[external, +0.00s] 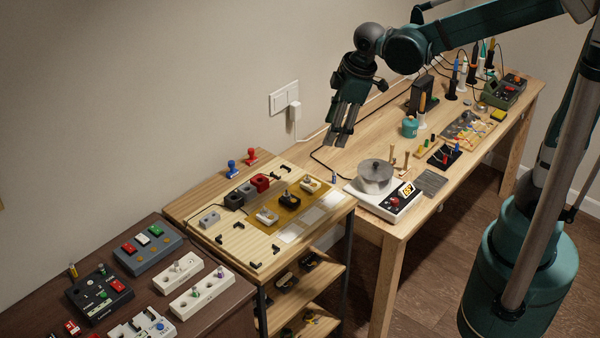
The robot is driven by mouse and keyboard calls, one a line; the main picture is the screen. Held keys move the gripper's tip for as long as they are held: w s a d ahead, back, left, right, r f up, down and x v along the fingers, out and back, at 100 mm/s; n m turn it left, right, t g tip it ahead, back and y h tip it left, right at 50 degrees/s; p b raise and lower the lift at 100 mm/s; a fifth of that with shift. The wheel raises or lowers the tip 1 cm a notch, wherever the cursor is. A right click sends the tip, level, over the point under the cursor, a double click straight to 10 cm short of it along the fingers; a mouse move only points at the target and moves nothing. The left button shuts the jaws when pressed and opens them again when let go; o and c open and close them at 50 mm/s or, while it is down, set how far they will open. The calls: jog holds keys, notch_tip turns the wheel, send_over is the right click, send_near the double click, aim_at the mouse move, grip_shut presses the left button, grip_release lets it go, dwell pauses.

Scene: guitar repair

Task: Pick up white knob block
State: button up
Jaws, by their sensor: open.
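Two small white knob blocks sit on a yellow-brown panel on the wooden cart: one at the panel's front left (267,216) and one at its back right (310,184). A black knob block (289,201) sits between them. My gripper (341,141) is open and points down. In the picture it appears above and to the right of the blocks, clear of them. Nothing shows between its fingers. The blocks are too small to read in detail.
Grey, dark and red blocks (261,182) stand behind the panel, with blue (232,169) and red (251,156) pegs near the wall. A scale with a round pot (375,177) stands right of the cart. Pedals and white boxes (201,292) cover the dark table.

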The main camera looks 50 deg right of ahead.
jog(key=w+a+f+n+g+p, duration=0.1)
jog(key=w+a+f+n+g, duration=0.1)
jog(key=w+a+f+n, duration=0.35)
jog(key=n+g+p, duration=0.1)
jog(key=n+p, duration=0.1)
jog(key=n, duration=0.1)
send_over(269, 214)
jog(key=shift+h, duration=0.4)
jog(key=f, duration=1.1)
jog(key=shift+w+f, duration=0.1)
jog(key=shift+w, duration=0.1)
jog(key=shift+f, duration=0.1)
jog(key=shift+f, duration=1.2)
jog(key=shift+f, duration=0.1)
jog(key=shift+s+f, duration=0.1)
jog(key=shift+f, duration=2.4)
